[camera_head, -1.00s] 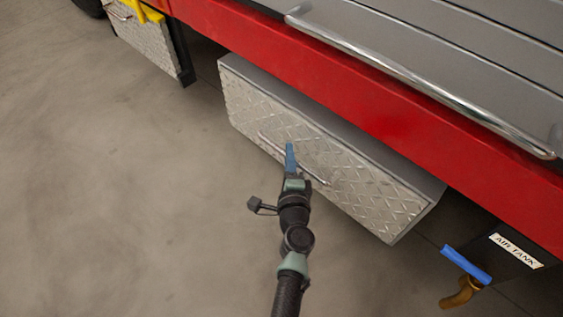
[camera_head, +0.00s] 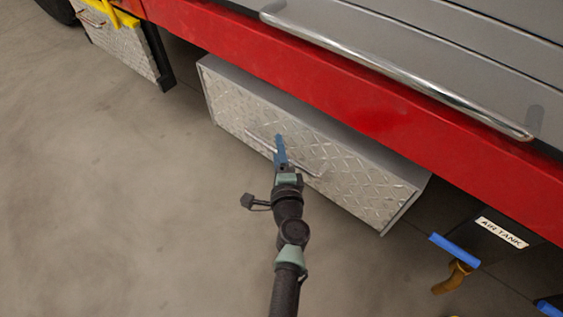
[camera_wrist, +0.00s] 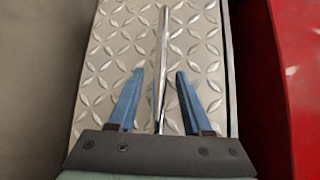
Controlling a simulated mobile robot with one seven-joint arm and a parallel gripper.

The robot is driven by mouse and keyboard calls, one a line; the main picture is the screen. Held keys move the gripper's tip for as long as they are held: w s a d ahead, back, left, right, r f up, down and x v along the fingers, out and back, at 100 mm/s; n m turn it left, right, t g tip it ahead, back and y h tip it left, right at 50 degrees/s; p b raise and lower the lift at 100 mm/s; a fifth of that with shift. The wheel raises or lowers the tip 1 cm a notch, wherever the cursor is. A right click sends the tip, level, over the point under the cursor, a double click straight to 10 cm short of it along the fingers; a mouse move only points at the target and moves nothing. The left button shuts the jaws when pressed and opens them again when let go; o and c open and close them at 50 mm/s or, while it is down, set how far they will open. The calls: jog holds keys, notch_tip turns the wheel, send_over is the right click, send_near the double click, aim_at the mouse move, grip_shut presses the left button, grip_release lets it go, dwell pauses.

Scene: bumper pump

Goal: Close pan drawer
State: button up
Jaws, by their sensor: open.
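The pan drawer (camera_head: 345,180) is a long box with a silver diamond-plate front, under the red body of the truck. Its grey top edge shows, so it stands out from beneath the red rail. A chrome bar handle (camera_head: 256,138) runs along its front. My gripper (camera_head: 280,147) is in front of the middle of the drawer, over the handle. In the wrist view, the two blue fingers (camera_wrist: 155,95) are apart, with the handle (camera_wrist: 162,60) running between them and the diamond plate (camera_wrist: 115,45) behind. I cannot tell whether either finger touches the handle or plate.
The red rail (camera_head: 300,75) with a long chrome grab bar (camera_head: 400,72) overhangs the drawer. Another diamond-plate box (camera_head: 118,42) is at upper left. The concrete floor (camera_head: 110,200) is clear.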

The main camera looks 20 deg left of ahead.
jog(key=p+v, duration=0.3)
jog(key=v, duration=0.9)
jog(key=shift+s, duration=0.25)
jog(key=shift+d+r, duration=0.1)
jog(key=shift+d, duration=0.05)
